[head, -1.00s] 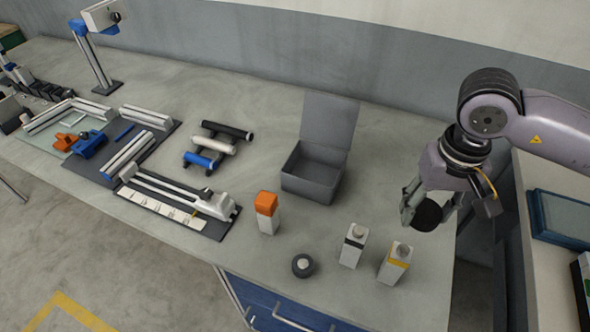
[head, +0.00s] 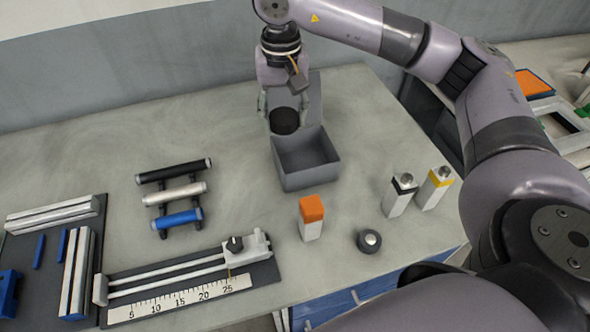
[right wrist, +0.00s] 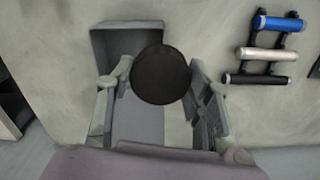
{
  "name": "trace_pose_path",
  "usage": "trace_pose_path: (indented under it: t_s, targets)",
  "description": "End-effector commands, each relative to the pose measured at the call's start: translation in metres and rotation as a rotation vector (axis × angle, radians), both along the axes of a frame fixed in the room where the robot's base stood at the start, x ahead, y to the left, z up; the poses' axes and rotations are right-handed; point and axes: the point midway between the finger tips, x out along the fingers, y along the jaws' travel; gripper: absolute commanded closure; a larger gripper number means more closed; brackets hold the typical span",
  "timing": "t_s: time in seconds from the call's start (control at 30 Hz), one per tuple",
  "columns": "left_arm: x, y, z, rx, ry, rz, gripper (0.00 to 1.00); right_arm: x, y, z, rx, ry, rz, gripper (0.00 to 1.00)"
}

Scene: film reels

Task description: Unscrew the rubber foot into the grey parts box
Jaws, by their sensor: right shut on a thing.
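The rubber foot, a black round disc (head: 285,121), is held in my right gripper (head: 284,108). The gripper is shut on it, above the back part of the open grey parts box (head: 309,182), in front of the raised lid. In the right wrist view the disc (right wrist: 161,75) sits between the two fingers (right wrist: 160,80), with the grey box (right wrist: 125,32) partly hidden behind it. The visible part of the box's inside looks empty. My left gripper is not in view.
A rack of rollers (head: 175,193) and a ruler slide (head: 185,283) lie to the left. Bare table lies between rack and box.

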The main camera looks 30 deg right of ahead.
Motion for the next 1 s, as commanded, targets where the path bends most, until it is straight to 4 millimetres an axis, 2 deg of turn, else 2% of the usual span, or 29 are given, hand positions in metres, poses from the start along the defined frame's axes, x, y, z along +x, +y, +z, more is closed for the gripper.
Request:
trace_pose_path:
  t_s: [0.03, 0.1, 0.2, 0.3, 0.47, 0.57, 0.9, 1.0]
  targets:
    - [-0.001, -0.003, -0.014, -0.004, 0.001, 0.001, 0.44, 0.012, -0.015, -0.010, 0.004, 0.004, -0.106, 0.87]
    - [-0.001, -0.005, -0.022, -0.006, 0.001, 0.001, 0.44, 0.022, -0.036, -0.013, 0.002, 0.006, -0.236, 0.87]
    - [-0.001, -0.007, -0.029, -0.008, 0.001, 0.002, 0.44, 0.031, -0.059, -0.015, 0.000, 0.004, -0.385, 0.87]
    - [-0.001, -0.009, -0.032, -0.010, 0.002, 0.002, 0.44, 0.035, -0.075, -0.017, -0.002, 0.003, -0.478, 0.87]
    - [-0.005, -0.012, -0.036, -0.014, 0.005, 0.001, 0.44, 0.036, -0.082, -0.032, -0.003, 0.006, -0.525, 0.87]
    - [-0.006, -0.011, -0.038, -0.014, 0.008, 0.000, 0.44, 0.035, -0.082, -0.054, -0.004, 0.008, -0.525, 0.87]
    - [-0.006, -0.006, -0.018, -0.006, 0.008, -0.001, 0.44, 0.034, -0.082, -0.139, -0.004, 0.006, -0.523, 0.87]
    - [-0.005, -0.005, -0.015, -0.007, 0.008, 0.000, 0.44, 0.035, -0.082, -0.158, -0.003, 0.005, -0.522, 0.87]
